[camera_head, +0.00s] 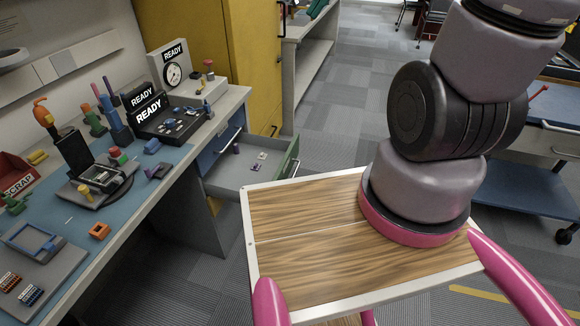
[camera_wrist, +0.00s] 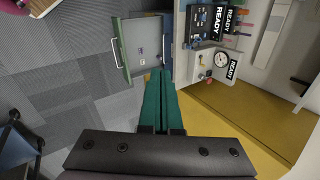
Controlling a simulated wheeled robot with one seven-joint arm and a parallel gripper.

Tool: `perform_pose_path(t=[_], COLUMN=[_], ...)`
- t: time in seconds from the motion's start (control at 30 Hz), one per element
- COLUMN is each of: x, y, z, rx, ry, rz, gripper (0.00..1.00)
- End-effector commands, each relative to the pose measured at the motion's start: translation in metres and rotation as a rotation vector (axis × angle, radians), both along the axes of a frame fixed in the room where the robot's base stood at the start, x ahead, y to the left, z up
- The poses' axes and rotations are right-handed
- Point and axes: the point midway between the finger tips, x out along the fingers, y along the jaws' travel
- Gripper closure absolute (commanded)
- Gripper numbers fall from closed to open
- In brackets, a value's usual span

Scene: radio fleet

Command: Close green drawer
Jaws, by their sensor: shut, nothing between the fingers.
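The green drawer (camera_head: 289,158) stands pulled out from under the workbench in the head view, with its green front and handle facing right. In that picture the fingertips appear near the drawer's lower right corner; I cannot tell the height gap. My gripper is outside the head view.
A blue drawer front (camera_head: 219,143) sits shut in the bench, left of the green drawer. A yellow cabinet (camera_head: 185,45) stands behind the bench. The bench top (camera_head: 140,190) holds tools and READY signs. A blue cart (camera_head: 530,185) is at right. Grey floor (camera_head: 345,115) is open beyond the drawer.

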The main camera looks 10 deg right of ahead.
Motion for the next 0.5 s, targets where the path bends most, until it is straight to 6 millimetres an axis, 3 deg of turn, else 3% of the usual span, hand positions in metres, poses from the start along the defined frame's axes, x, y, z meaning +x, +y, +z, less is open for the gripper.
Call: perform_pose_path(t=[0.27, 0.5], x=[0.069, 0.114], y=[0.001, -0.008], z=[-0.084, -0.176], rx=[0.231, 0.401], ry=[0.223, 0.378], rz=[-0.184, -0.386], gripper=[1.0, 1.0])
